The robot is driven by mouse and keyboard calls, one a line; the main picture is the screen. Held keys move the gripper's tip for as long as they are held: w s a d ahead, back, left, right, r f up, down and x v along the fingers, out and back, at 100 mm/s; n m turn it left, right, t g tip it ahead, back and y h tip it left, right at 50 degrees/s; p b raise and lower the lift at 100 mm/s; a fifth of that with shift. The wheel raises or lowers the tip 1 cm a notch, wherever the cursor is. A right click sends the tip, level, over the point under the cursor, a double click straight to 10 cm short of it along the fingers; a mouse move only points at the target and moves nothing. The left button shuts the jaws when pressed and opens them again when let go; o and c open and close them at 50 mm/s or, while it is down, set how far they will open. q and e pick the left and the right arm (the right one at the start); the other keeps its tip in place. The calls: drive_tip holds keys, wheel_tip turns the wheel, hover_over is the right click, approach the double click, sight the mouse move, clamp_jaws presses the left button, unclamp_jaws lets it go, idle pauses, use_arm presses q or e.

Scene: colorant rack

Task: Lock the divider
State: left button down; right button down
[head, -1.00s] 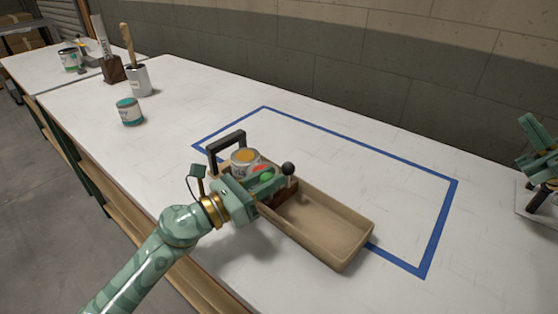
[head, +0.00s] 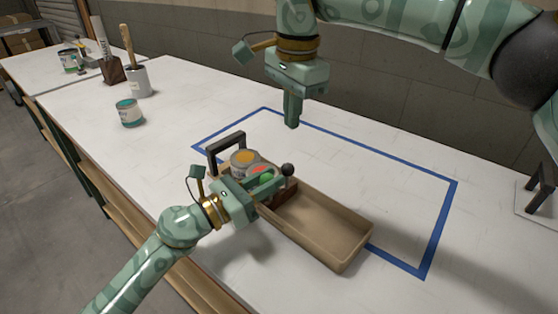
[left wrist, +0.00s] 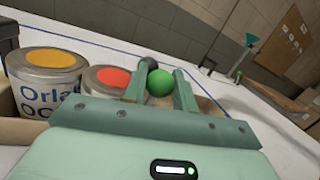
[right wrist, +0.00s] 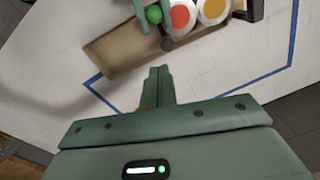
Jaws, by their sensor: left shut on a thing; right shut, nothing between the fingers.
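A tan tray (head: 352,250) stands on the white table, with a dark brown divider (head: 284,193) across it. A green ball knob (left wrist: 159,82) sits between my left gripper's fingers (left wrist: 160,92), which are shut on it. In the head view my left gripper (head: 258,184) reaches over the tray's near side. A black ball knob (head: 288,169) stands on the divider's far side; it also shows in the right wrist view (right wrist: 167,43). My right gripper (head: 291,124) is shut and empty, pointing down above the table beyond the tray, apart from the black knob.
Yellow-topped (head: 243,160) and red-topped (right wrist: 182,17) cans fill the tray's handle end. A black handle (head: 226,142) rises there. The tray's other end is empty. Blue tape (head: 448,215) outlines an area.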

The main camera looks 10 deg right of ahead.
use_arm(q)
drive_tip(key=shift+f, duration=0.1)
use_arm(e)
drive_tip(key=shift+h, duration=0.3)
drive_tip(key=f, duration=0.6)
drive_tip(key=w+f, duration=0.1)
drive_tip(key=f, duration=0.1)
drive_tip(key=shift+w+d+f, duration=0.1)
drive_tip(key=shift+d+f, duration=0.3)
drive_tip(key=shift+s+a+f, duration=0.3)
drive_tip(key=shift+a+f, duration=0.05)
drive_tip(key=shift+a, duration=0.2)
drive_tip(key=shift+s+a+f, duration=0.25)
drive_tip(key=shift+a+f, duration=0.05)
drive_tip(key=shift+a, duration=0.25)
drive_tip(key=shift+s+a+f, duration=0.3)
drive_tip(key=shift+a+f, duration=0.05)
drive_tip(key=shift+a, duration=0.2)
